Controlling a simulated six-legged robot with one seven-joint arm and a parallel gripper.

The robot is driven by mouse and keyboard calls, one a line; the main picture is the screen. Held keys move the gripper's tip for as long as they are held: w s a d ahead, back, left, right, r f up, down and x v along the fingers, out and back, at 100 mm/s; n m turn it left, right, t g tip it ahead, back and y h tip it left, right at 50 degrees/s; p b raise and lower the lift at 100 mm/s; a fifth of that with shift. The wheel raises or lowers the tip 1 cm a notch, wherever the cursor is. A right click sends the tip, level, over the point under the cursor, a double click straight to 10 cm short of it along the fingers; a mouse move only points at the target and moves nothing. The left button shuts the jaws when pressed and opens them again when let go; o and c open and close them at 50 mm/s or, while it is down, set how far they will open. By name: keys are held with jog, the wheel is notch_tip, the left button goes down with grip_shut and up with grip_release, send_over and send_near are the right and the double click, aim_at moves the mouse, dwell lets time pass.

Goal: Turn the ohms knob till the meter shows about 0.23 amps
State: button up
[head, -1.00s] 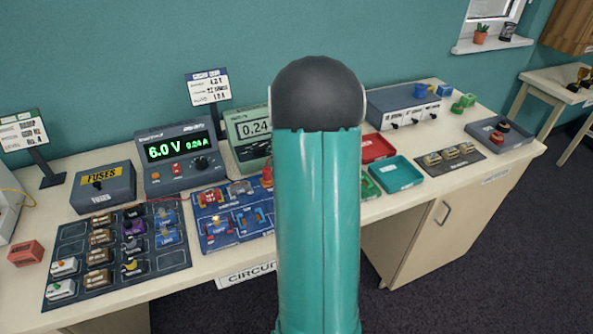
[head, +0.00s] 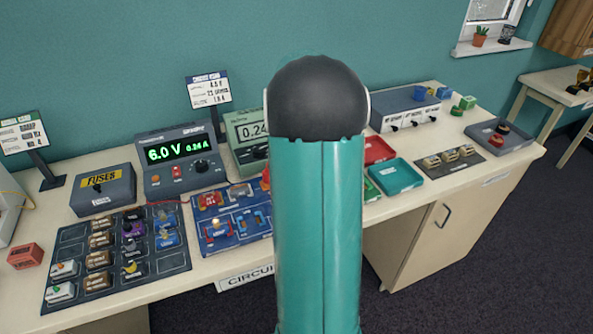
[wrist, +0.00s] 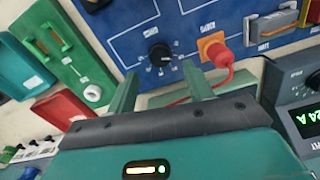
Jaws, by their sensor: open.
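The black ohms knob (wrist: 160,54) sits on the blue circuit board (wrist: 110,35) in the wrist view, with small markings around it. My gripper (wrist: 158,72) is open, its two green fingers pointing at the board on either side of the knob's near side. I cannot tell whether they touch it. The power supply (head: 181,158) shows 6.0 V and 0.24 A. The blue board (head: 228,222) is partly hidden by my arm there.
A red plug with a red lead (wrist: 215,50) stands right of the knob, close to the right finger. A green board (wrist: 48,38) and a red tray (wrist: 62,112) lie to the left. The fuse box (head: 103,190) and a dark tray of parts (head: 75,232) are on the bench.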

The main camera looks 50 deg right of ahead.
notch_tip(320, 180, up, 9)
jog(key=shift+f, duration=0.2)
dwell(0.5)
jog(key=w+a+r+n+t+h, duration=0.1)
jog(key=a+r+n, duration=0.15)
jog(key=a, duration=0.85)
jog(key=w+a+r+n+t, duration=0.1)
jog(key=a+r, duration=0.3)
jog(key=a, duration=0.7)
jog(key=s+a+f+n+t, duration=0.1)
jog(key=s+a, duration=0.2)
jog(key=a, duration=0.3)
jog(key=s+a+f+n+t, duration=0.1)
jog(key=s+a+n, duration=0.1)
jog(key=a, duration=0.4)
jog(key=s+a+f+n+t+y, duration=0.1)
jog(key=s+a, duration=0.3)
jog(key=a, duration=0.3)
jog(key=shift+s+n+t, duration=0.3)
jog(key=shift+s+n, duration=0.05)
